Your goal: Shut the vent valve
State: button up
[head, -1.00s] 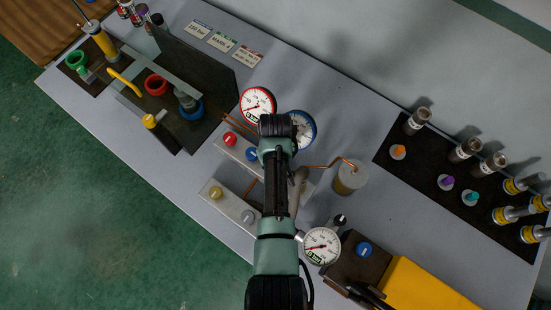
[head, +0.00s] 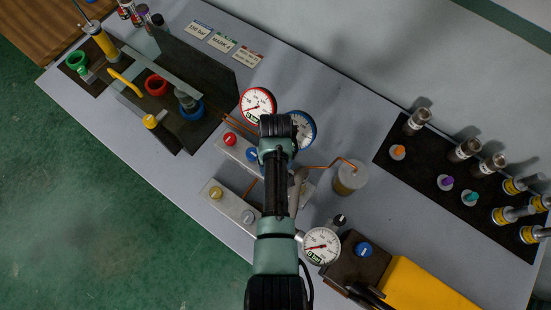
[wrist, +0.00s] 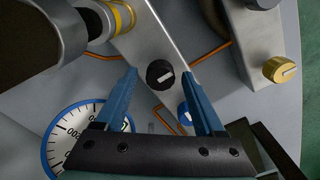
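My gripper (wrist: 158,78) is open in the wrist view, its two blue fingers on either side of a black knob (wrist: 160,74) with a white mark. Gaps show between the knob and both fingers, and I cannot tell its depth relative to the tips. The knob sits on a grey metal manifold bar (wrist: 150,35). A blue knob (wrist: 184,112) shows beside the right finger, partly covered, and a yellow knob (wrist: 282,70) is at the right. No readable label tells which is the vent valve. In the head view my arm hides the gripper and the black knob between the fingers.
Red-rimmed (head: 258,104) and blue-rimmed (head: 303,130) gauges stand behind my arm. A smaller gauge (head: 321,246) is at its right. Copper pipe runs to a small jar (head: 349,177). A dark rack (head: 440,170) with cylinders is at the right. The bench centre-right is clear.

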dwell(0.3)
notch_tip(320, 180, up, 13)
jog(key=b, duration=0.1)
jog(key=shift+b, duration=0.35)
dwell(0.5)
